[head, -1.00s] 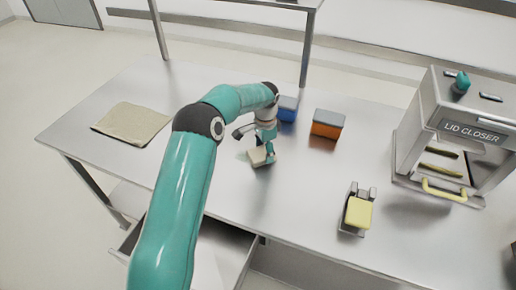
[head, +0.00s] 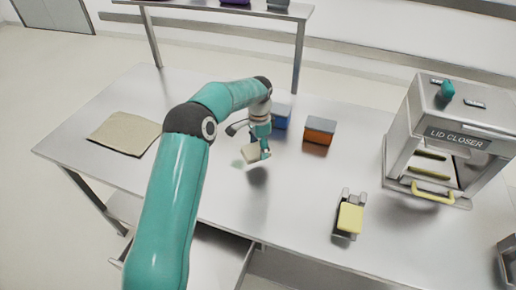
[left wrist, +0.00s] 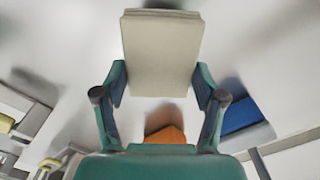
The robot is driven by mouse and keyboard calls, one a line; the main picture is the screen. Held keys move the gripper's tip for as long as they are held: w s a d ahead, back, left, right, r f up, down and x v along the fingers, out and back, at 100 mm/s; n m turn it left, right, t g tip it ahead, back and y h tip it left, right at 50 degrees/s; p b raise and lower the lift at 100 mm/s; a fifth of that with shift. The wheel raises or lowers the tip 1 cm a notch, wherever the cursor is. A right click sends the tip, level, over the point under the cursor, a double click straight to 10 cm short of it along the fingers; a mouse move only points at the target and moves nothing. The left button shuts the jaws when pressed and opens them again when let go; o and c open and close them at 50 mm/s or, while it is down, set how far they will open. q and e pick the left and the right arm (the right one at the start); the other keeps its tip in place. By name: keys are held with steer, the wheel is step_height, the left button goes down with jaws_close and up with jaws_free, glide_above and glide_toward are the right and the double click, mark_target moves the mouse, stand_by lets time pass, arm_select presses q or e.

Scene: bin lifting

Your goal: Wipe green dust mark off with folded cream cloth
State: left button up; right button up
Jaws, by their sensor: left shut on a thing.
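The folded cream cloth (head: 251,154) is a small thick pad. My left gripper (head: 262,150) is shut on it, and a dark shadow lies below it on the table, so it seems held a little above the top. In the left wrist view the cloth (left wrist: 160,55) sits between the two fingers of the left gripper (left wrist: 160,95). A faint green dust mark (head: 238,163) shows on the table just left of the cloth in the head view. The cloth may hide part of it. My right gripper is in neither view.
A flat beige mat (head: 125,132) lies on the steel table at left. A blue box (head: 281,117) and an orange box (head: 319,131) stand behind and right of the gripper. A yellow-topped holder (head: 350,218) and the lid closer (head: 440,140) are at right. An open drawer (head: 222,260) is in front.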

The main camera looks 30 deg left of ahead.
arm_select(q)
steer(key=shift+r, duration=0.3)
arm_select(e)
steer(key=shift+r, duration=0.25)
arm_select(q)
steer(key=shift+r+p, duration=1.15)
steer(key=shift+r, duration=0.3)
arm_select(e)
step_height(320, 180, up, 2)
arm_select(q)
steer(key=shift+f, duration=0.1)
